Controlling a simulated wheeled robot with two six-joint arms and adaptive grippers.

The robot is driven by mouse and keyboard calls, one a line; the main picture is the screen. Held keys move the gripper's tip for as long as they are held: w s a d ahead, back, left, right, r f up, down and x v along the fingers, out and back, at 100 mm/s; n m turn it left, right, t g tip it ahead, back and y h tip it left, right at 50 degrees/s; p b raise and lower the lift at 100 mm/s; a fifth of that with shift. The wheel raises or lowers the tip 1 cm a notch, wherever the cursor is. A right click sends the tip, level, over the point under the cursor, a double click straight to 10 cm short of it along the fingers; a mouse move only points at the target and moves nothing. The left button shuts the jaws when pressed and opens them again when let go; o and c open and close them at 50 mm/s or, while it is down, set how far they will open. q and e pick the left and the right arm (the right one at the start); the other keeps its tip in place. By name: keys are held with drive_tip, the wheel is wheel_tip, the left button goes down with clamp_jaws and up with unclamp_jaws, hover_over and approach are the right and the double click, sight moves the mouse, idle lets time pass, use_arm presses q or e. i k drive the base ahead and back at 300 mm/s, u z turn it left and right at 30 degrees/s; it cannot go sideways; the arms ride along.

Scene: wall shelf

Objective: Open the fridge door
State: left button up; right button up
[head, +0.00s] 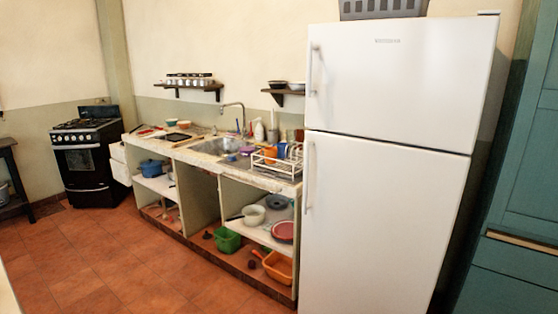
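A tall white fridge (385,220) stands right of centre in the head view. Its smaller upper door (400,85) and its larger lower door (375,225) both look shut, with a thin dark seam between them. Each door has a white vertical handle on its left edge: the upper handle (312,70) and the lower handle (308,178). The bottom of the fridge is cut off by the frame. Neither of my grippers shows in this view.
A counter with a sink (215,146) and open shelves of pots runs left of the fridge, close to its side. A dark stove (86,160) stands at the back left. A teal cabinet (525,170) stands at the right. Tiled floor (130,265) is clear at the front left. A grey basket (384,9) sits atop the fridge.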

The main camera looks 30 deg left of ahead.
sight(379, 217)
drive_tip(key=u, duration=0.5)
drive_tip(key=i, duration=0.9)
drive_tip(key=u, duration=0.1)
